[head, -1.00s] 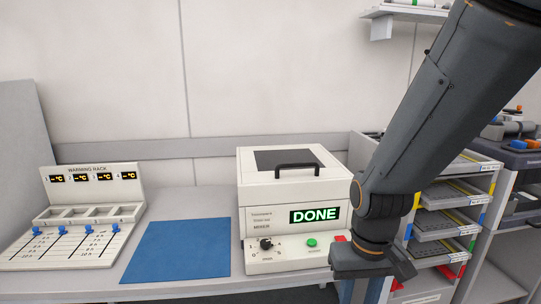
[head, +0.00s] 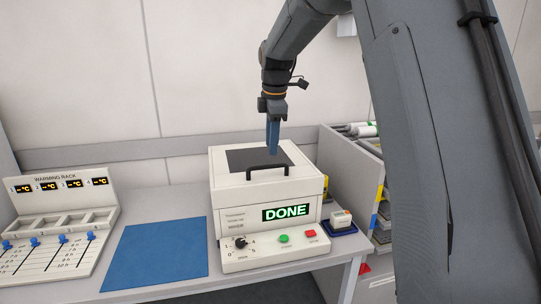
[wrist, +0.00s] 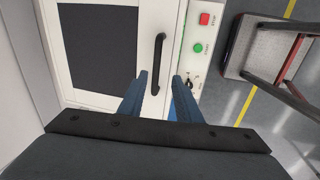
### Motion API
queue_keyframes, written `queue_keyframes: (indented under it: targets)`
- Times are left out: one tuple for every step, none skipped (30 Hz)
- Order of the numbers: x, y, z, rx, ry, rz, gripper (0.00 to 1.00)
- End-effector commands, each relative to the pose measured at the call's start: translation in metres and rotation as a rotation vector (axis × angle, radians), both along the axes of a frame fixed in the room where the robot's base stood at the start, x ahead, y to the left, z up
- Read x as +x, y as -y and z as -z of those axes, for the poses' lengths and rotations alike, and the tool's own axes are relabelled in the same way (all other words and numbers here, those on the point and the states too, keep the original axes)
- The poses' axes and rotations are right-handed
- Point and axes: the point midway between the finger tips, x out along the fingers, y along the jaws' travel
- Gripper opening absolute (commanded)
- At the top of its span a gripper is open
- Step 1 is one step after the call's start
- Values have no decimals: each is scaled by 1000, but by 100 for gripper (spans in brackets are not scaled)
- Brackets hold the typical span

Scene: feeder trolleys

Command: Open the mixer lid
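The mixer (head: 268,205) is a white box on the bench with a green DONE display, a dial, and a green and a red button. Its lid (head: 225,172) is shut, with a dark panel and a black bar handle (head: 268,172). My gripper (head: 273,150) points down over the lid, its blue fingers near the handle. In the wrist view my gripper (wrist: 160,78) is open and empty. The near end of the handle (wrist: 158,60) shows between its fingertips there. The fingers appear to be above the handle; I cannot tell the exact gap.
A warming rack (head: 62,215) with blue sliders stands at the left. A blue mat (head: 155,258) lies left of the mixer. A small white device (head: 341,219) sits on a dark blue tray right of it. Shelving (head: 352,165) stands beyond that. The wrist view shows a trolley (wrist: 275,55) on the floor.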

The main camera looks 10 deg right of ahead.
Motion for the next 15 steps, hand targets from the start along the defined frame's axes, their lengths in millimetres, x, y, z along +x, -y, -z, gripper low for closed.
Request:
queue_keyframes:
  targets:
    - [4,0,-3,-4,2,-21,31]
    - [5,0,-3,-6,2,-29,31]
    - [6,0,-2,-7,2,-37,31]
    - [7,0,1,-8,2,-40,31]
    - [8,0,4,-8,2,-41,31]
    - [8,0,8,-8,1,-41,31]
    - [9,0,12,-8,1,-41,31]
    - [10,0,17,-8,1,-40,31]
    - [11,0,24,-8,0,-40,31]
    - [11,0,29,-8,0,-40,31]
    - [13,0,33,-8,1,-39,31]
    - [13,0,39,-8,0,-39,31]
    - [14,0,44,-8,0,-39,31]
    - [15,0,47,-8,1,-39,31]
    - [16,0,52,-8,2,-39,31]
